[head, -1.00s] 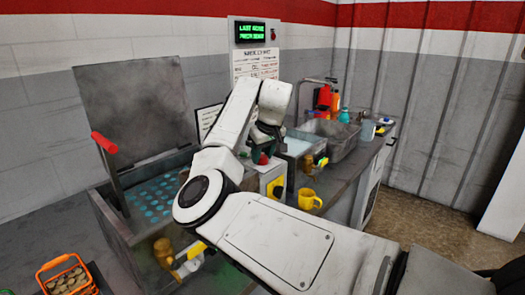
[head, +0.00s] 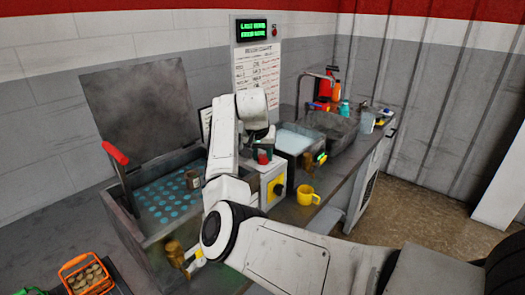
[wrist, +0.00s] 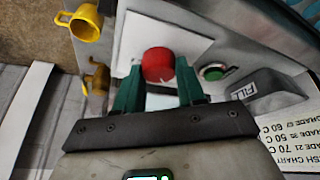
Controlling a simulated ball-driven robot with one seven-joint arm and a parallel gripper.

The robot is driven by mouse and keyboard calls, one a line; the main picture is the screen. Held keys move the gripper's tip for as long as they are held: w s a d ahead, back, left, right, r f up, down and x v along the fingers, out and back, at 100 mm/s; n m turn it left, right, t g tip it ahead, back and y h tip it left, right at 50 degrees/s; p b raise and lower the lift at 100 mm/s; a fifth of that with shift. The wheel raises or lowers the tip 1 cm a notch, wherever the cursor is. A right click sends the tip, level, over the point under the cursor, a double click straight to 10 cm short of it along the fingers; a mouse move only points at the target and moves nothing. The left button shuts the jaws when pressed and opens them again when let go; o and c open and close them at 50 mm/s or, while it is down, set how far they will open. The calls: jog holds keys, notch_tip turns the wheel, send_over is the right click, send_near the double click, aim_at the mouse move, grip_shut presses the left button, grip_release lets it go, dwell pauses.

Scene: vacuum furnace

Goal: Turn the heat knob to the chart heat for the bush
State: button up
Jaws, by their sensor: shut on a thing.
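A red knob (wrist: 158,65) sits on a white plate of the control box (head: 273,183). My gripper (wrist: 158,76) has its green fingers on either side of the knob and is shut on it. In the head view my gripper (head: 263,144) is over the box, with a bit of red showing below. Any pointer or scale at the knob is not readable. The wall chart (head: 257,72) hangs behind; part of it (wrist: 285,130) shows in the wrist view, with grades beside 70 C, 50 C and 60 C.
The tank (head: 150,236) has its lid (head: 140,105) raised. A yellow mug (head: 308,196) stands to the right. A green button (wrist: 213,72) is beside the knob. A lit display (head: 252,30) is above the chart.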

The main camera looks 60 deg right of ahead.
dwell(0.4)
jog(key=o, duration=1)
jog(key=shift+o, duration=0.2)
jog(key=shift+r, duration=0.1)
jog(key=b+v, duration=0.1)
jog(key=v, duration=0.9)
jog(key=shift+r, duration=0.3)
jog(key=shift+a+f, duration=0.1)
